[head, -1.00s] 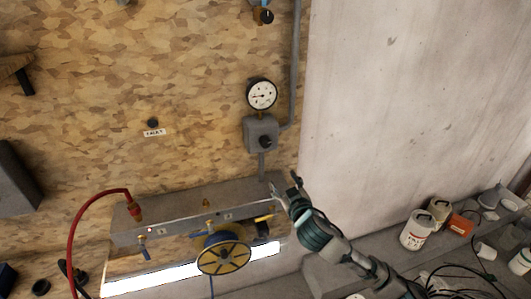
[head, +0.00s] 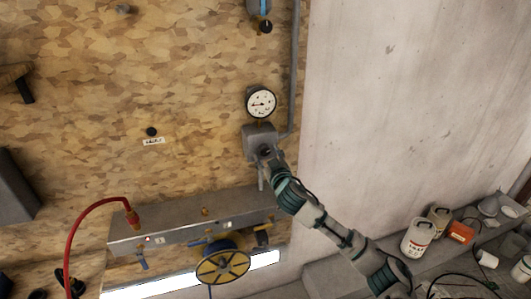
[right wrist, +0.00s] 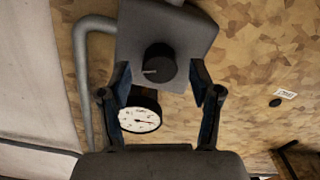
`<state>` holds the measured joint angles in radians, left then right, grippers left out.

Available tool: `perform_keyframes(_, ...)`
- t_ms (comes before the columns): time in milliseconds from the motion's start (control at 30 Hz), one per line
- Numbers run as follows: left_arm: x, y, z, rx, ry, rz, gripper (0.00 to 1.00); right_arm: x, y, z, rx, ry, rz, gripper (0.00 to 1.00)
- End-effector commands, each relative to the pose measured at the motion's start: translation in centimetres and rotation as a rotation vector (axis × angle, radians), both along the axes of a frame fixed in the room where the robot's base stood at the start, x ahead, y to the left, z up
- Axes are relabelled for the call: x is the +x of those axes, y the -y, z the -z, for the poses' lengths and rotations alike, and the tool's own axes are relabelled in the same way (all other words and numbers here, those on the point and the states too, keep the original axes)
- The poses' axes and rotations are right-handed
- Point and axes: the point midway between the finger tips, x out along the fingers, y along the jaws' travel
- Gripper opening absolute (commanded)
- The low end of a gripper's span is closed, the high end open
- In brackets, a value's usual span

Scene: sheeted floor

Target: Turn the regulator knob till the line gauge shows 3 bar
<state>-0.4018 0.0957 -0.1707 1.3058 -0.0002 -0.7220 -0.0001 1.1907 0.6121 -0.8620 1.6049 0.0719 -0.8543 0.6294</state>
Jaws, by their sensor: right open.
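The regulator is a grey box (head: 258,134) on the wood-chip wall, below the round white line gauge (head: 261,102). In the head view the gauge's needle points left; its figures are too small to read. The right wrist view shows the gauge (right wrist: 139,120) upside down. The black round regulator knob (right wrist: 160,62), with a pale mark on its side, sticks out from the box. My right gripper (head: 267,160) is at the knob in the head view and partly covers it. In the right wrist view its open fingers (right wrist: 160,72) appear on either side of the knob, with gaps. My left gripper is out of view.
A grey pipe (head: 293,70) runs up beside the gauge. Below are a grey manifold (head: 185,221) with small valves, a red hose (head: 80,226) and a yellow-rimmed reel (head: 223,266). White containers (head: 418,237) and an orange box (head: 461,232) stand at lower right.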

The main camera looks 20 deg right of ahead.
Motion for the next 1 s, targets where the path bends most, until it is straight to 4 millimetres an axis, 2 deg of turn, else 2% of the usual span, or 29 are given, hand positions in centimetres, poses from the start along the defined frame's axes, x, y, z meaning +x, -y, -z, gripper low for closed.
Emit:
perform_keyframes(200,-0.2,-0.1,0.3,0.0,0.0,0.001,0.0,1.7,-0.1,-0.1,0.0,0.001,0.0,0.64)
perform_keyframes(500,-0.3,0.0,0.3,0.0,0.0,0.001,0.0,1.9,-0.1,0.0,-0.001,0.001,-0.001,0.64)
perform_keyframes(567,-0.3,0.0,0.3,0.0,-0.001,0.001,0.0,1.9,-0.1,0.0,-0.001,0.001,-0.001,0.51)
perform_keyframes(700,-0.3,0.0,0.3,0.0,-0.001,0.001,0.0,1.9,-0.1,0.0,-0.001,0.0,-0.001,0.16)
perform_keyframes(767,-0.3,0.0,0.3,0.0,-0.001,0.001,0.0,1.9,-0.1,0.0,-0.001,0.0,0.0,0.04)
perform_keyframes(1000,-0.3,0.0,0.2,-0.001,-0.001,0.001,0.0,1.9,-0.1,0.1,0.013,-0.001,-0.001,0.04)
